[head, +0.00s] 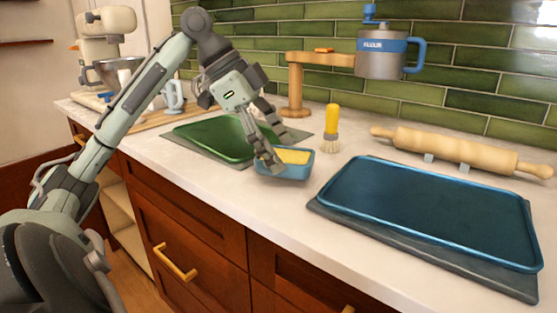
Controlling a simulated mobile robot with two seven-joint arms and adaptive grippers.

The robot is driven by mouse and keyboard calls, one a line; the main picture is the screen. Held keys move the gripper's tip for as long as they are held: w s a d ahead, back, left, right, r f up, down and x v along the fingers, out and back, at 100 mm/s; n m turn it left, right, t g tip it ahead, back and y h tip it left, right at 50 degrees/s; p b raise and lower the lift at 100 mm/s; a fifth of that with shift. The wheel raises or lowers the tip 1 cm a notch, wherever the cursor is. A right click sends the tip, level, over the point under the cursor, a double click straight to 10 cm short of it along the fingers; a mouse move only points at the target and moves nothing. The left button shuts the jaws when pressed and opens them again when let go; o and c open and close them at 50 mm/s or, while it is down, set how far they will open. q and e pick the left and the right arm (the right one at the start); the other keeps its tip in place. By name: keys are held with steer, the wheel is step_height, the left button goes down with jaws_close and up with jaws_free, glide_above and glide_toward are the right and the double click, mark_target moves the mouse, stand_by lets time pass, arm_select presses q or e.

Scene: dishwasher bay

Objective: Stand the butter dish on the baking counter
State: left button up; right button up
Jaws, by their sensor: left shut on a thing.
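The butter dish (286,171) is a small blue dish with yellow butter in it, at the front of the white baking counter (222,189), just right of the green tray. My left gripper (276,158) reaches down from above and is shut on the dish's left side, with a finger over its near wall. The dish looks level; I cannot tell whether its base touches the counter. My right gripper is not in view.
A green tray (215,138) lies left of the dish, and a large blue tray (430,210) lies to its right. A yellow-handled brush (332,128) stands close behind. A rolling pin (460,150) and a wooden stand (296,85) with a grey-blue mug-like container (381,58) are behind.

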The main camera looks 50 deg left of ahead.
arm_select(q)
step_height(320, 180, down, 2)
steer(key=shift+f, duration=0.1)
steer(key=o, duration=1.8)
steer(key=shift+o, duration=0.2)
steer(key=v, duration=1.2)
